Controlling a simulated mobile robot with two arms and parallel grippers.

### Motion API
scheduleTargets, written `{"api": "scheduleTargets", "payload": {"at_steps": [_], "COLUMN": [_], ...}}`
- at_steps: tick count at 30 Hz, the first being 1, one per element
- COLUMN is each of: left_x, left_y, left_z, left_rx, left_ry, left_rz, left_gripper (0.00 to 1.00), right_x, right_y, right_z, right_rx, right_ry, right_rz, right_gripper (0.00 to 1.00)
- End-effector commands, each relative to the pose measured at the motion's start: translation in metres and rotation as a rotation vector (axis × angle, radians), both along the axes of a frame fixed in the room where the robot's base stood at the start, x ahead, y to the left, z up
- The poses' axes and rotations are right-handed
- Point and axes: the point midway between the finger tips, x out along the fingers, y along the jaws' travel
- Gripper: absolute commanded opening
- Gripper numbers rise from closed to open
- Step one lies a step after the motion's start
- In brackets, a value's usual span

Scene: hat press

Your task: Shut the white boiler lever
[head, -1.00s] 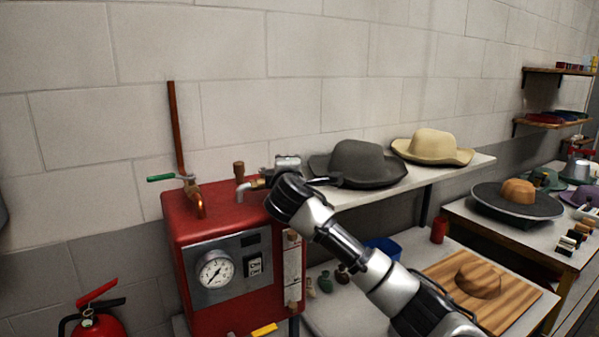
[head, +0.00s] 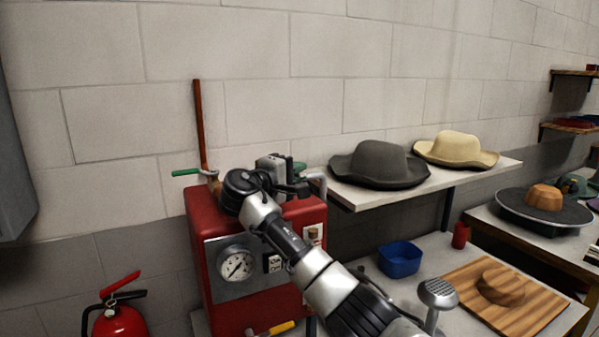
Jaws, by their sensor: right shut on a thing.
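The red boiler (head: 212,300) stands at the lower left in the head view, with a round gauge (head: 237,265) on its front. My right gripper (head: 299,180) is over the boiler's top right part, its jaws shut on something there. I take this to be the white boiler lever, but my gripper and wrist hide it, so its angle cannot be told. A pale curved pipe (head: 318,182) shows just right of the jaws. A second lever, green (head: 186,172), sticks out left beside a tall copper pipe (head: 200,125). My left gripper is not in view.
A shelf (head: 360,200) with a dark hat (head: 378,165) and a tan hat (head: 456,149) is right of my gripper. Below are a blue bin (head: 400,260) and a wooden board (head: 540,315). A fire extinguisher (head: 120,322) stands at left.

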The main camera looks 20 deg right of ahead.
Motion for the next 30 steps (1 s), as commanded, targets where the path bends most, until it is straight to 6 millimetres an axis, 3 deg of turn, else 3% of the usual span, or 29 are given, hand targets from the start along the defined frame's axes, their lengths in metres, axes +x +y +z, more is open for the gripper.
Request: {"api": "scheduleTargets", "payload": {"at_steps": [16,17,21,30], "left_x": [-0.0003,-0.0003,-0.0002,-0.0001], "left_y": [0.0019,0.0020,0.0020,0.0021], "left_z": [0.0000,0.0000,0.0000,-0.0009], "left_rx": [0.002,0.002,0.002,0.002], "left_ry": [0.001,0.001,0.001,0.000], "left_rz": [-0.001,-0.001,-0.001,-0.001], "left_gripper": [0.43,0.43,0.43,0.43], "right_x": [-0.0002,-0.0002,-0.0002,-0.0004], "right_y": [0.0005,0.0005,0.0007,0.0023], "right_z": [0.0008,0.0008,0.0007,-0.0001], "right_rx": [0.000,0.000,0.000,0.000], "right_ry": [-0.001,-0.001,-0.001,-0.001], "right_rz": [-0.027,-0.027,-0.026,-0.024], "right_gripper": [0.00,0.13,0.35,0.36]}}
